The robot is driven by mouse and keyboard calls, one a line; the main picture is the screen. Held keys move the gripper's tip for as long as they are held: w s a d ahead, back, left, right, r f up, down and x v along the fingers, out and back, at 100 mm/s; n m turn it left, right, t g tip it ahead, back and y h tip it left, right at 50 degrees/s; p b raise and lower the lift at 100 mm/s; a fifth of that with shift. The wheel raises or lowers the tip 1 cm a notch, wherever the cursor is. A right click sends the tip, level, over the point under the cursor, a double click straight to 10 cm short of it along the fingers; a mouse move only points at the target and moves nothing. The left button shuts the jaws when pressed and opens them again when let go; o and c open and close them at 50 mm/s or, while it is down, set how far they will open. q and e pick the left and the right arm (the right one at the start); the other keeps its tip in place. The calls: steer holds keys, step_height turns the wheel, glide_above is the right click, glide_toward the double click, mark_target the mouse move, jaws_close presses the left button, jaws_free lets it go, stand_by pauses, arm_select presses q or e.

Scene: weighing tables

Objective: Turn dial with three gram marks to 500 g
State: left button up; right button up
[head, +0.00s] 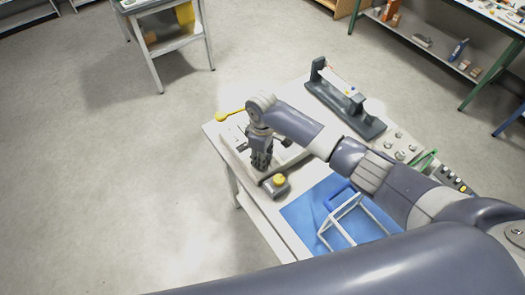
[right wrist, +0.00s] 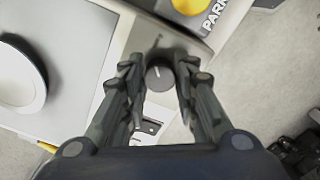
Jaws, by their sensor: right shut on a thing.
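The dial (right wrist: 160,76) is a dark round knob on a grey sloped panel (right wrist: 150,38), seen in the right wrist view. A dark pointer or mark shows on the panel just above it, but I cannot read any gram marks. My right gripper (right wrist: 159,84) has its two fingers around the dial, one on each side, and is shut on it. In the head view my right gripper (head: 262,160) points down over the far left end of the table, and the dial is hidden there. My left gripper is not in view.
A yellow button (head: 280,180) on a grey box is close to my right gripper; beside it in the wrist view is a "PARK" label (right wrist: 213,14). A round white plate (right wrist: 20,76) lies left. A blue mat (head: 300,212), a wire frame and a dark stand (head: 345,105) share the table.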

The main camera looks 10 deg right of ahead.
steer(key=shift+a+r+m+p, duration=0.15)
steer(key=shift+m+p, duration=0.65)
steer(key=shift+m, duration=0.4)
steer(key=shift+w, duration=0.1)
steer(key=o, duration=1.1)
step_height(320, 180, up, 12)
steer(key=shift+f, duration=0.1)
